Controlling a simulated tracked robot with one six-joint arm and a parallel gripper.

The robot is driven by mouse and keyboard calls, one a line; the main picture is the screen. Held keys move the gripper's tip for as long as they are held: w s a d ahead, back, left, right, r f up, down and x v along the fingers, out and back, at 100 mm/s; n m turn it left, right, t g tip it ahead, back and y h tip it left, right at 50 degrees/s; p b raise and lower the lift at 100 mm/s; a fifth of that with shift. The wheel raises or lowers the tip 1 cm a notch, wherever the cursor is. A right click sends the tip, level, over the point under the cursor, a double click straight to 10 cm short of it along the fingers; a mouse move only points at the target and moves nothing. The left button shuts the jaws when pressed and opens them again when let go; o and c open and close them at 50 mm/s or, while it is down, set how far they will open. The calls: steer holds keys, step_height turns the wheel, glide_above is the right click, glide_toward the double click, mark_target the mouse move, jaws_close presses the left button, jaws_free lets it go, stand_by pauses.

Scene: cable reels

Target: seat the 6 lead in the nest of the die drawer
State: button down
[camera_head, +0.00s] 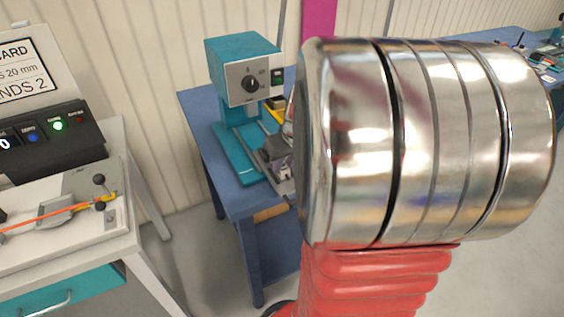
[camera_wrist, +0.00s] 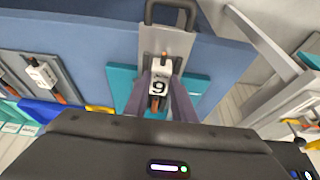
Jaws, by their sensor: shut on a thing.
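My gripper (camera_wrist: 160,92) is shut on the 6 lead (camera_wrist: 159,86), a white block whose number looks turned over in the wrist view, with a copper-orange end below it. The lead is over the grey die drawer (camera_wrist: 182,42), which has a dark loop handle at the top. Whether the lead touches the drawer or sits in the nest, I cannot tell; the fingers and block cover that spot. In the head view, the drawer (camera_head: 286,187) pokes out at the foot of the teal press (camera_head: 238,72), and my arm hides most of the gripper.
The press stands on a blue bench (camera_head: 203,108). Another white-tagged lead (camera_wrist: 42,73) lies on a grey plate at left in the wrist view, near a blue bin (camera_wrist: 45,108). A pale bench (camera_head: 75,233) with an orange wire (camera_head: 45,218) stands at left, with floor between.

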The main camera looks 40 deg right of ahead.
steer(key=c, duration=1.4)
jaws_free()
steer(key=v, duration=1.3)
steer(key=shift+s+r, duration=0.2)
steer(key=shift+r, duration=0.1)
steer(key=shift+a, duration=0.1)
steer(key=s+a+f+n, duration=0.1)
steer(key=s+a, duration=0.1)
steer(key=a, duration=1.1)
steer(key=s+a+f+n+t+y, duration=0.1)
steer(key=s+a+f+n, duration=0.1)
steer(key=a, duration=1.1)
steer(key=shift+s, duration=0.5)
